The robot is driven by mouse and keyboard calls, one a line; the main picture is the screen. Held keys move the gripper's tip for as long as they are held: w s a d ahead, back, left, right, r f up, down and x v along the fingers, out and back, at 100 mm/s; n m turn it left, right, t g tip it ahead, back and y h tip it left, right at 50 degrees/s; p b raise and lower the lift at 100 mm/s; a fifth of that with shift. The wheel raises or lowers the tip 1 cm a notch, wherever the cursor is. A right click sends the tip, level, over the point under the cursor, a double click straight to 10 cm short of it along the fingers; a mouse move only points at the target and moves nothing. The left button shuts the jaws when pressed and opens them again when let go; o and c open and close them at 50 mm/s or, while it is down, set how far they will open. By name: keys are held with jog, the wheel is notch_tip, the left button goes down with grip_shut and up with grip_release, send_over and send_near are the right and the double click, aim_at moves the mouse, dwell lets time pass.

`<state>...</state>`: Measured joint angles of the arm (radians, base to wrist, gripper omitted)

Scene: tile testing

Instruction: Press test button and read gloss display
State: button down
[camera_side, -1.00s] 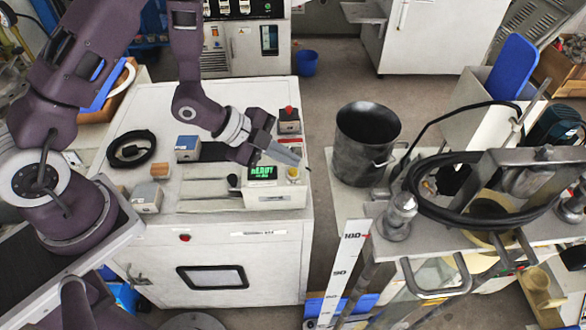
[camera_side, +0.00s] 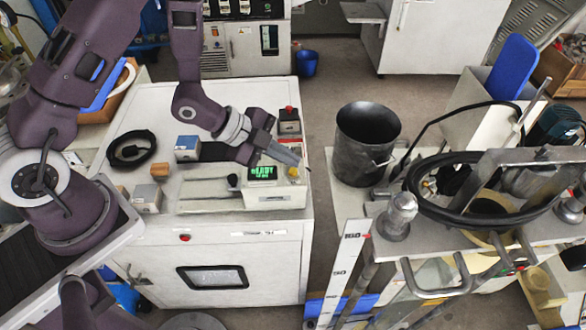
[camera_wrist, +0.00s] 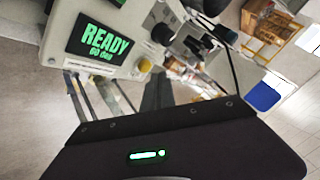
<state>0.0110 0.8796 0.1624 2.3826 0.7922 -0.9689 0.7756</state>
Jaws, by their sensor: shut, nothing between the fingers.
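The gloss tester (camera_side: 275,197) is a white box near the right front edge of the white cabinet top. Its dark display (camera_side: 262,173) shows green text. In the wrist view the display (camera_wrist: 97,40) reads READY, with a smaller second line I cannot read surely. The yellow test button (camera_wrist: 145,65) is right of the display in the wrist view. In the side view the button (camera_side: 293,172) is partly hidden by my fingers. My gripper (camera_side: 299,163) is shut and empty, with its fingertips over or close above the button; I cannot tell if they touch.
A grey box with a red top (camera_side: 289,121) stands behind the tester. A blue-topped box (camera_side: 187,148), a black cable coil (camera_side: 131,149) and a small grey box (camera_side: 147,198) are to the left. A black pot (camera_side: 367,140) stands on the right bench.

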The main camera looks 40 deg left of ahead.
aim_at(288, 174)
jog(key=shift+f, duration=0.15)
dwell(0.6)
jog(key=shift+f, duration=0.25)
jog(key=shift+f, duration=0.45)
dwell(0.6)
jog(key=shift+r, duration=0.85)
notch_tip(288, 174, up, 5)
jog(key=shift+r, duration=0.1)
dwell(0.4)
dwell(0.4)
